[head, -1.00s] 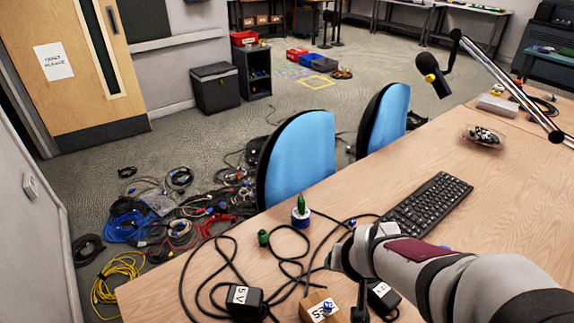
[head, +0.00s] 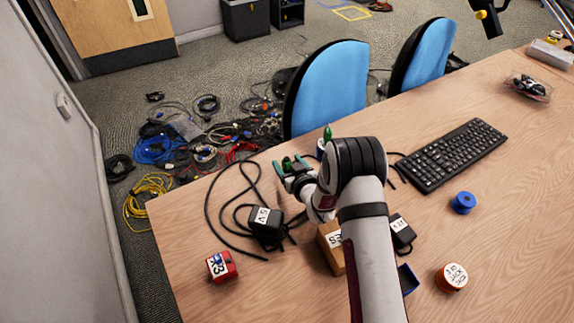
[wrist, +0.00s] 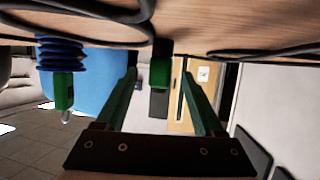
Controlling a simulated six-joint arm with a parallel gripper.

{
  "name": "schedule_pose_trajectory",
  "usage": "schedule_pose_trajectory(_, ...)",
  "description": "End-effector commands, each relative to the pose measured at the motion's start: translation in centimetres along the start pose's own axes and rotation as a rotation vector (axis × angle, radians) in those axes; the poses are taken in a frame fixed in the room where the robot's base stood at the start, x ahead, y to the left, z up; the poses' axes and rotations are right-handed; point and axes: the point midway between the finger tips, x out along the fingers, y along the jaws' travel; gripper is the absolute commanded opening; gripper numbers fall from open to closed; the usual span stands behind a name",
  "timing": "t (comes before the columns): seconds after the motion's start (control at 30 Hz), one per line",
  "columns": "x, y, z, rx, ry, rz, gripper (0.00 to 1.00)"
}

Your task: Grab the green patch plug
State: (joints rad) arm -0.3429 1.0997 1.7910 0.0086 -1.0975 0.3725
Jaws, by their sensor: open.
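Two small green pieces stand on the table; I cannot tell for certain which is the patch plug. One is a short green block (head: 287,163) with a dark lower part. In the wrist view, where the table is at the top, this block (wrist: 160,73) sits between my fingertips, with gaps on both sides. My gripper (head: 291,165) is open, its green fingers on either side of the block; it also shows in the wrist view (wrist: 160,70). The other green piece (head: 327,133) is taller and, in the wrist view (wrist: 63,92), has a clear tip and rises from a blue ribbed spool (wrist: 62,53).
Black cables (head: 238,208) loop near the gripper. A black adapter (head: 267,222), a cardboard box (head: 332,245) and a red box (head: 221,266) stand nearer. A keyboard (head: 458,153) and a blue spool (head: 463,202) are right. Blue chairs (head: 325,85) stand beyond the table edge.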

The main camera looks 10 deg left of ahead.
Motion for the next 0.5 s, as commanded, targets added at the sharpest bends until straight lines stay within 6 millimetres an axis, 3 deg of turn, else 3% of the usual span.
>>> schedule_pose_trajectory(0.1,1.14,-0.06,0.02,-0.001,-0.001,-0.001,0.70)
schedule_pose_trajectory(0.3,1.21,-0.03,-0.01,0.000,-0.002,0.000,0.68)
schedule_pose_trajectory(0.5,1.18,-0.02,-0.02,0.000,-0.002,0.000,0.32)
